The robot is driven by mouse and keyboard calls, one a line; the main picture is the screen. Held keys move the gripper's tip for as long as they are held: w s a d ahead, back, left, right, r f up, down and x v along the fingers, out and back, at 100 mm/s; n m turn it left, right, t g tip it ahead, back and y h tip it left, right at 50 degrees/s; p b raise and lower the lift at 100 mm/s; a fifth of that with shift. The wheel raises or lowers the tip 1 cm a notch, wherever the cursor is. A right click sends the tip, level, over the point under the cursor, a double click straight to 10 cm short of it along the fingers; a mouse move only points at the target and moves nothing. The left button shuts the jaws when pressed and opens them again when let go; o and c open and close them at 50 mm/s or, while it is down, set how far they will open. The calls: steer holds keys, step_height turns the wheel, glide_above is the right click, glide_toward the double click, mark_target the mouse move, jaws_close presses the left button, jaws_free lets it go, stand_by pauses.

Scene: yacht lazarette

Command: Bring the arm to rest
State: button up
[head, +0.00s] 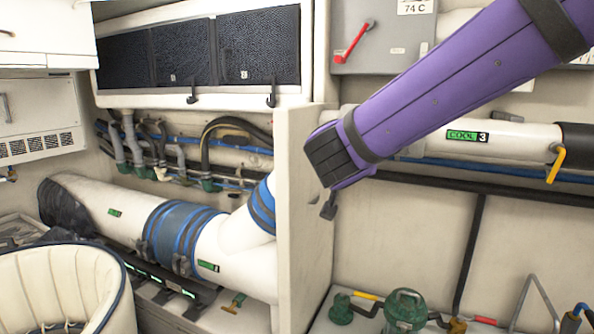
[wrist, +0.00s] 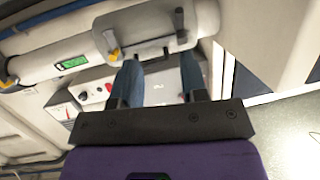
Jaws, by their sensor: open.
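My arm (head: 440,85), in a purple cover with dark straps, slants across the upper right of the head view. Its lower left end is in front of the edge of a cream partition; I cannot tell whether they touch. In the wrist view my gripper (wrist: 158,72) shows two blue-grey fingers set apart on a dark bar. It is open, with nothing held between the fingers. Behind the fingers is a pale box (wrist: 92,92) with a red button.
The cream partition (head: 302,210) stands mid-view. A white pipe marked COOL 3 (head: 510,137) with a yellow lever (head: 556,163) runs behind my arm. A grey box with a red handle (head: 351,42) is above. Green fittings (head: 405,308) stand lower right. A cream tub (head: 62,285) is lower left.

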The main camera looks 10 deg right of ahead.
steer(key=s+d+f+n+g, duration=0.1)
steer(key=s+d+f+g, duration=0.1)
steer(key=s+d+g, duration=0.75)
steer(key=s+f+n+y, duration=0.1)
steer(key=s+n+y, duration=0.1)
steer(key=s, duration=0.5)
steer(key=s+d+f+n+t+y, duration=0.1)
steer(key=s+f+n+y, duration=0.1)
steer(key=s, duration=0.5)
steer(key=n+y, duration=0.1)
steer(key=y, duration=0.1)
steer(key=shift+s+f+y, duration=0.15)
steer(key=shift+s+y, duration=0.15)
steer(key=shift+s, duration=0.1)
